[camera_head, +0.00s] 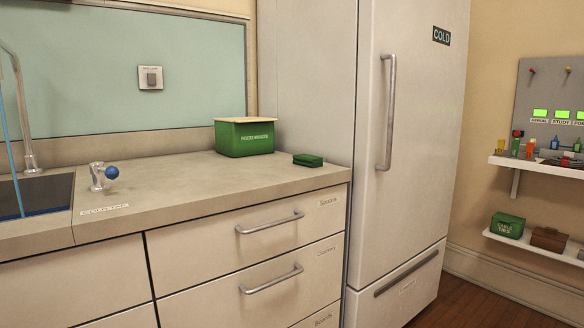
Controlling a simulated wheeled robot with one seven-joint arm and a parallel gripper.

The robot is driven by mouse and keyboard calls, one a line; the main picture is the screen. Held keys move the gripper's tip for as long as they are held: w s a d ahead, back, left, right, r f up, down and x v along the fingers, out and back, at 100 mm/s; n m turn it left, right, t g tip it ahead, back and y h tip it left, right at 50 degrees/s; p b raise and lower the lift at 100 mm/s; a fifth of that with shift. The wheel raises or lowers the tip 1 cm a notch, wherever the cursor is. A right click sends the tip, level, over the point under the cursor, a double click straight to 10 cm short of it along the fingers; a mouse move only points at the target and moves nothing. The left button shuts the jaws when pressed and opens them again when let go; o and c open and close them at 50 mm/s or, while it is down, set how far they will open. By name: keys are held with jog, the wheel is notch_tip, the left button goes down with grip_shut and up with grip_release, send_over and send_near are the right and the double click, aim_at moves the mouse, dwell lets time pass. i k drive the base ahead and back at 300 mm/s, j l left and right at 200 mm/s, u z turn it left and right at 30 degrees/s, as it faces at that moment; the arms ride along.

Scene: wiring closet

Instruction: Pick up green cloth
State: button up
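A small folded green cloth (308,160) lies flat on the countertop (200,187), near its right end beside the fridge. It sits in front and to the right of a green box (244,138) and is apart from it. My gripper is not in this view.
A fridge (405,130) labelled COLD stands right of the counter. A sink (40,195) with a faucet (22,110) is at the left. A blue-knobbed tap (100,175) stands on the counter. Wall shelves (545,165) at the right hold small items. The counter front is clear.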

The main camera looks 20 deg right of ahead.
aim_at(305, 159)
jog(key=i+z, duration=0.3)
jog(key=i, duration=0.25)
jog(key=i+z, duration=0.3)
jog(key=i, duration=0.3)
